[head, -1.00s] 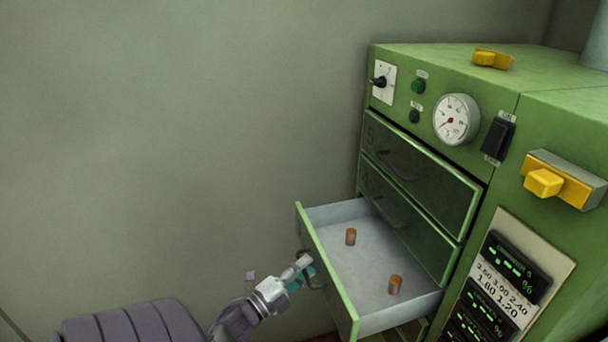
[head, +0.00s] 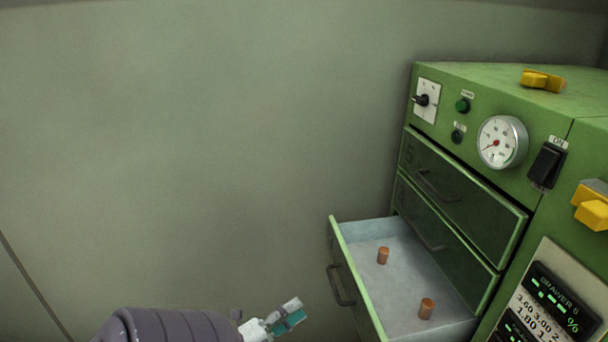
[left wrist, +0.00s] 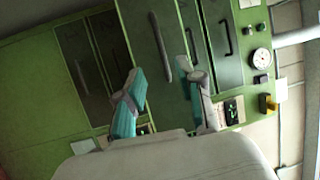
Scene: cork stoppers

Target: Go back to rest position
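My left gripper (head: 288,316) is at the bottom of the head view, left of the pulled-out drawer (head: 350,280) and apart from its dark handle (head: 338,286). In the left wrist view my left gripper (left wrist: 166,82) shows its two teal-padded fingers spread with nothing between them. The drawer handle (left wrist: 160,46) lies beyond the fingertips. Two brown cork stoppers stand in the open drawer, one farther back (head: 383,256) and one nearer the front right (head: 426,308). My right gripper is not in view.
The green cabinet (head: 590,140) stands at the right, with two shut drawers (head: 458,192) above the open one. It carries a round gauge (head: 502,141), switches and a display (head: 555,300). A yellow part (head: 543,80) lies on top. The left is a bare wall.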

